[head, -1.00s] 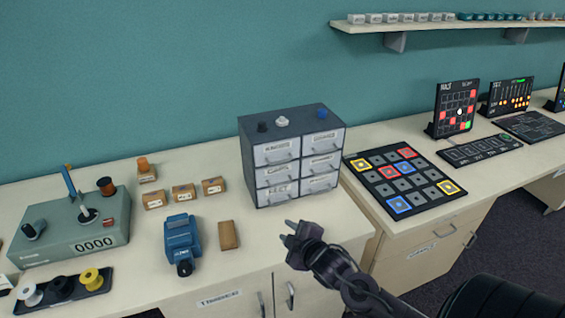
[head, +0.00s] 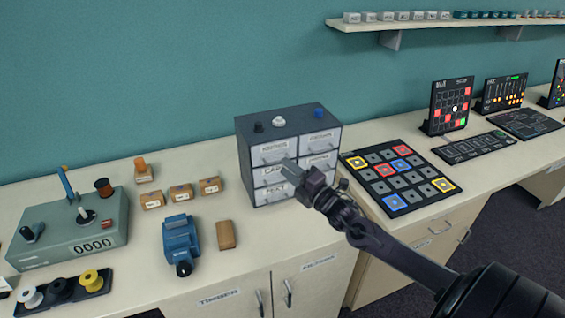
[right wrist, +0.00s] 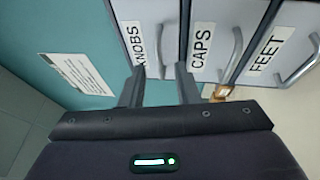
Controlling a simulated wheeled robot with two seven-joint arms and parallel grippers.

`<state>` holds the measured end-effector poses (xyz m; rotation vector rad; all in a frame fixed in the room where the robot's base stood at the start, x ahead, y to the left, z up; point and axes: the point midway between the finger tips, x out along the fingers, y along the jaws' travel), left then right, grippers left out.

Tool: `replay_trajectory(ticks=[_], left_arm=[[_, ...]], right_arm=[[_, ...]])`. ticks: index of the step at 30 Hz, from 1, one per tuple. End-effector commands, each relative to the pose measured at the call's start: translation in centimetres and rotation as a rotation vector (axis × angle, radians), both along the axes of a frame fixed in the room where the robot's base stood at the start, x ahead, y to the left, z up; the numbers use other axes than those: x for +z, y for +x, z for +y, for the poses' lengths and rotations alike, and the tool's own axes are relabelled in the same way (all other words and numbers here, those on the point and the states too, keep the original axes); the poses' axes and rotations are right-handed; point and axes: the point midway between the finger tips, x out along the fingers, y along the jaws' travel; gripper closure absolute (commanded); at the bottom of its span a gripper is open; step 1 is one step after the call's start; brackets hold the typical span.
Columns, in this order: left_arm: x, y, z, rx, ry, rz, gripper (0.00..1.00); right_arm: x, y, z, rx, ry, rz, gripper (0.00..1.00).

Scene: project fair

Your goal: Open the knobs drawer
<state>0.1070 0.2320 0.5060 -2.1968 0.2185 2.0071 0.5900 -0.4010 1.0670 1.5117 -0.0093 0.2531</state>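The grey drawer cabinet (head: 243,160) stands on the counter with two columns of labelled drawers, all looking shut. The knobs drawer (head: 268,148) is at the top left of its front. In the right wrist view the knobs drawer (right wrist: 148,20) reads KNOBS, and its pull handle (right wrist: 163,48) lies just beyond and between the fingertips. My right gripper (head: 290,168) is in front of the left column, also seen in the right wrist view (right wrist: 161,78). Its fingers are apart with nothing held; contact with the handle cannot be told. My left gripper is out of view.
The caps drawer (right wrist: 205,35) and feet drawer (right wrist: 268,45) sit beside it in the wrist view. A blue device (head: 181,243) and small boxes (head: 181,193) stand left of the cabinet. A button panel (head: 398,180) lies to the right.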

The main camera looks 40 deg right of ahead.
Motion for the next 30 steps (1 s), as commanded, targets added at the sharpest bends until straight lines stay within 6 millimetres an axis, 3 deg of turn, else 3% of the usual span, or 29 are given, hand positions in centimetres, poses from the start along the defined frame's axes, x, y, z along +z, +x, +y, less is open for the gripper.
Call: replay_trajectory(ticks=[7, 18, 25, 30], left_arm=[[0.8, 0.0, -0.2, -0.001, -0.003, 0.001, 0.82], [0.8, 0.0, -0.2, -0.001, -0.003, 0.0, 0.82], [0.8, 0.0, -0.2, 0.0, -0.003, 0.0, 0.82], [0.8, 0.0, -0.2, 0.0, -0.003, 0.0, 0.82]], right_arm=[[0.5, 2.4, 0.4, -0.001, 0.001, 0.0, 0.71], [0.4, 2.8, 0.5, 0.0, 0.001, 0.001, 0.71], [0.4, 2.8, 0.5, 0.0, 0.002, 0.001, 1.0], [0.4, 2.8, 0.5, 0.0, 0.002, 0.001, 1.0]])
